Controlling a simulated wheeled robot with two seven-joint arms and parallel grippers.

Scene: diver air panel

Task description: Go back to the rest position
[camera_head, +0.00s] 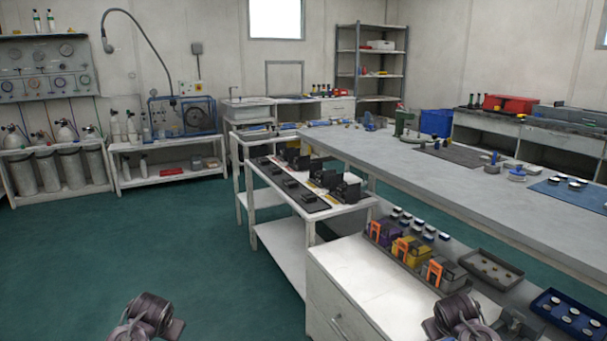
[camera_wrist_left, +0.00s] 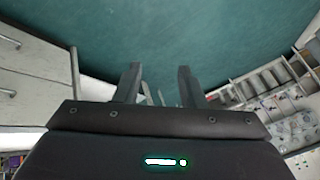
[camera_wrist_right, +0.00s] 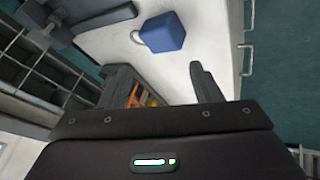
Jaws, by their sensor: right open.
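My left gripper (camera_wrist_left: 158,86) is open and empty in the left wrist view, with green floor beyond its fingertips. My right gripper (camera_wrist_right: 163,84) is open and apparently empty in the right wrist view, its fingers wide apart above a white cabinet top. A blue block with a pale loop, like a padlock (camera_wrist_right: 164,32), lies on that top beyond the fingertips. I cannot make it out in the head view. There only parts of my two arms show at the bottom edge, and the fingers are not visible.
The white cabinet (camera_head: 345,262) stands in front of me, bearing purple, yellow and grey boxes with orange parts. Behind are a white cart (camera_head: 279,232) with black devices and a long grey workbench (camera_head: 470,190). Dark trays (camera_head: 490,271) lie at right. Green floor (camera_head: 150,250) is clear at left.

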